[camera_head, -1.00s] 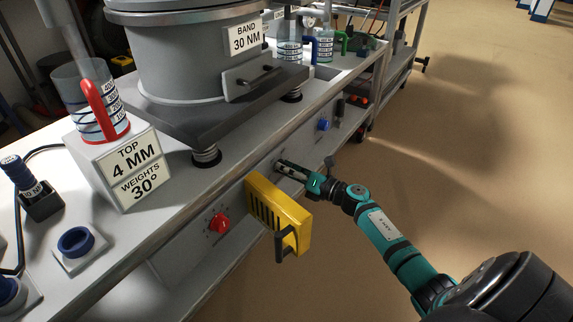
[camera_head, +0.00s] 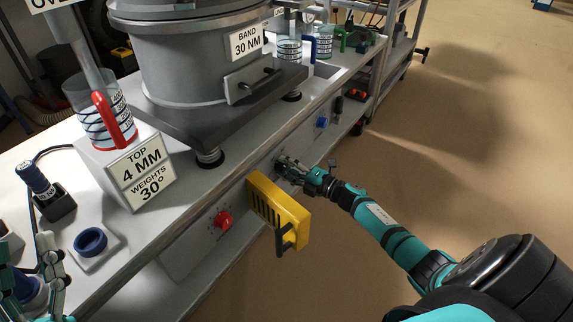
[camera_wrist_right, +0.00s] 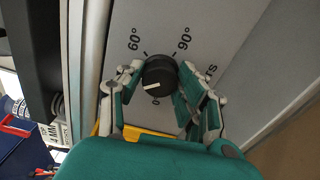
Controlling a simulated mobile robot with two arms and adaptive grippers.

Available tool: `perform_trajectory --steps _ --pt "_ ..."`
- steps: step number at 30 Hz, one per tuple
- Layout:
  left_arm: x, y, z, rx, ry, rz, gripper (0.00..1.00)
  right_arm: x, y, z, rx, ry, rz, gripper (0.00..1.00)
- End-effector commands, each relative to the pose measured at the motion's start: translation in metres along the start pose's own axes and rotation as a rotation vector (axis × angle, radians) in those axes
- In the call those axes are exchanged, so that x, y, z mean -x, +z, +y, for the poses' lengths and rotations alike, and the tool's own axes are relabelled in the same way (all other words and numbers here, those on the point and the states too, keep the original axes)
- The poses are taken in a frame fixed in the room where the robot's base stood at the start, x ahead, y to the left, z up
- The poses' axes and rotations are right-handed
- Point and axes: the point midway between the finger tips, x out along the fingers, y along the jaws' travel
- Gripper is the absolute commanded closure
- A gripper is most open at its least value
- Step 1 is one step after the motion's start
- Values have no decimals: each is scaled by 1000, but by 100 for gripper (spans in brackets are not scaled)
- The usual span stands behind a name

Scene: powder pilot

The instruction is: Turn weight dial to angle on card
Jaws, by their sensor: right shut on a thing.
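The card (camera_head: 141,172) on the bench reads "TOP 4 MM" and "WEIGHTS 30°". The weight dial (camera_wrist_right: 159,76) is a round black knob on the grey front panel. Its white pointer line points left in the right wrist view, below the 60° mark; 90° is at upper right, and other markings are hidden by my fingers. My right gripper (camera_wrist_right: 163,98) is shut on the dial, with a finger on each side. It also shows against the panel in the head view (camera_head: 284,168), where it hides the dial. My left gripper (camera_head: 35,268) shows partly at the lower left edge; its opening is unclear.
A yellow box with a black handle (camera_head: 283,212) juts from the panel just left of my right gripper. A red knob (camera_head: 223,219) and a blue knob (camera_head: 322,122) sit on the same panel. The grey sieve drum (camera_head: 185,75) stands above. Floor at right is free.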

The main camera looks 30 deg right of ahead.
Motion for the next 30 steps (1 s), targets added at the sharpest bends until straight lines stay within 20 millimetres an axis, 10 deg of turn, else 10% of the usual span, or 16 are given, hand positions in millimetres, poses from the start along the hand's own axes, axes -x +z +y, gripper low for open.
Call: perform_trajectory --steps 18,19,21,30 --pt "0 11 -1 -3 -3 -65 52 1 2 -1 -45 -2 -3 96" --pt "0 11 -1 -3 -3 -65 52 1 2 -1 -45 -2 -3 63" --pt "0 11 -2 -4 -3 -65 52 1 2 -1 -44 -2 -3 53" --pt "0 11 -2 -4 -3 -64 52 0 0 0 -44 -1 -1 41"
